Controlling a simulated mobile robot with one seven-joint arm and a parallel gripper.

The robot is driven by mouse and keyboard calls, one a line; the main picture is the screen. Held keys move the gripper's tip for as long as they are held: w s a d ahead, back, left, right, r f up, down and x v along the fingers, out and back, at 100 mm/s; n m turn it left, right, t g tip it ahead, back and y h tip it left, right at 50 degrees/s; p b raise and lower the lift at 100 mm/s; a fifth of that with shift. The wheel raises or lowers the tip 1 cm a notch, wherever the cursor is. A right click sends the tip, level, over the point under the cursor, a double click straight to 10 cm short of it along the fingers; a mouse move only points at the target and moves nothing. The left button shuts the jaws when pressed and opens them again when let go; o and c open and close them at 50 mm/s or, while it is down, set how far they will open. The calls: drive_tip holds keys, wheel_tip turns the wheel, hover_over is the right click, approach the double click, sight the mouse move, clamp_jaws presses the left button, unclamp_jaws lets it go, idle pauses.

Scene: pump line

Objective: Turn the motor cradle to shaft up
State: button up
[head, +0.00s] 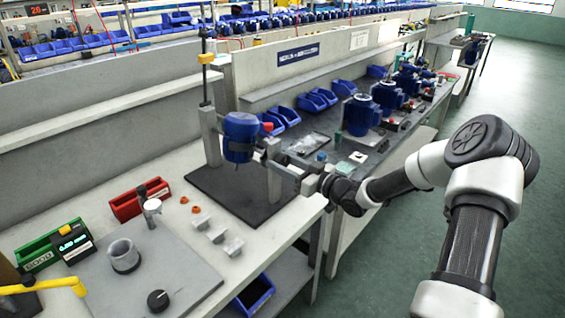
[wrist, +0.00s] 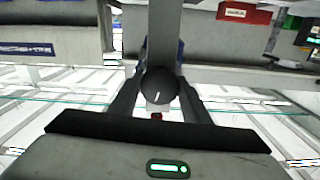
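The motor cradle holds a blue motor (head: 240,137) between grey posts on a black mat. A small red part (head: 268,127) sits at the cradle's right side, and also shows in the wrist view (wrist: 157,116). My gripper (head: 275,160) reaches in from the right at the cradle's near side. In the wrist view, a round black knob (wrist: 160,86) with a white mark lies between my two fingers, which appear to press on its sides. A grey post (wrist: 165,25) stands behind it, with slivers of blue motor beside it.
A red bin (head: 139,200), a green bin (head: 38,254) and a display (head: 73,243) stand on the bench at left. More blue motors (head: 361,114) stand farther along the bench.

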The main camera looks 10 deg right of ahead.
drive_tip(key=o, duration=0.4)
drive_tip(key=v, duration=1.7)
drive_tip(key=shift+s+d+p, duration=0.15)
drive_tip(key=shift+s+p, duration=0.05)
drive_tip(key=shift+p, duration=0.15)
